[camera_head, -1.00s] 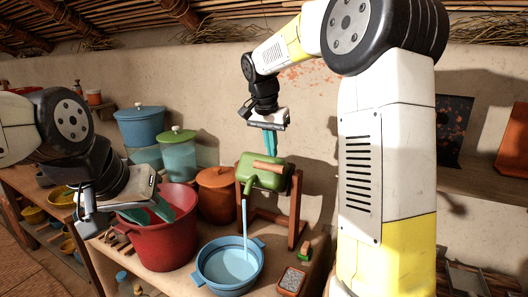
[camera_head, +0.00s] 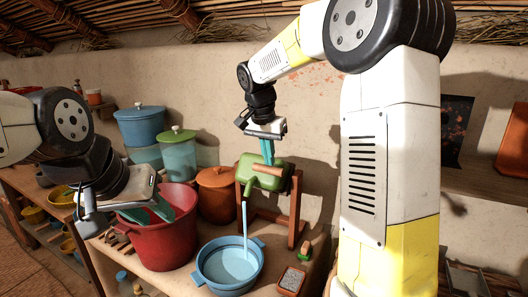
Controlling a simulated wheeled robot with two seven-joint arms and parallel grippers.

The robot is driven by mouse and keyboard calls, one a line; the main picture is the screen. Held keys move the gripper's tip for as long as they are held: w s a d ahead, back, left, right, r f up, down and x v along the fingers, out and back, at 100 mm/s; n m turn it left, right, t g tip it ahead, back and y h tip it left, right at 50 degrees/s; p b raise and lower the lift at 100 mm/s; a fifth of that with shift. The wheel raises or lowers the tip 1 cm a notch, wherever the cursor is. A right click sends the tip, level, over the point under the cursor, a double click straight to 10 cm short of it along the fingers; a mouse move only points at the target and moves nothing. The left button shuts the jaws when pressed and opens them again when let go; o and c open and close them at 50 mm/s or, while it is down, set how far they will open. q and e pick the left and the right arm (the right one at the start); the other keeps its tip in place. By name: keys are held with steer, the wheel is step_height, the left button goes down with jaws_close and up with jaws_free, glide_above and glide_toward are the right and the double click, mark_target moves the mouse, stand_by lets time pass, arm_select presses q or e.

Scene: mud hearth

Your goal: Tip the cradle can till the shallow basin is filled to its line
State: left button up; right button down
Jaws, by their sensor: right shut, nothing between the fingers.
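The green cradle can (camera_head: 252,178) hangs tilted in a red-brown wooden stand (camera_head: 296,208), with a wooden handle bar (camera_head: 268,170) across it. Its spout points down, and a thin stream of water (camera_head: 245,222) falls from it into the blue shallow basin (camera_head: 207,277). Water covers the basin floor; I cannot make out the fill line. My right gripper (camera_head: 267,156) is shut and empty, its teal fingers pointing down at the top of the can; contact is hard to tell. My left gripper (camera_head: 148,214) is open and empty over the red pot's rim.
The red pot (camera_head: 168,241) stands left of the basin. A brown lidded pot (camera_head: 216,196), a glass jar with green lid (camera_head: 178,158) and blue containers (camera_head: 141,127) stand behind. A small tray (camera_head: 291,281) and a green-topped block (camera_head: 306,249) lie right of the basin.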

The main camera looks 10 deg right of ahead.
steer(key=v, duration=0.7)
steer(key=shift+r, duration=0.35)
steer(key=shift+s, duration=0.1)
stand_by(2.0)
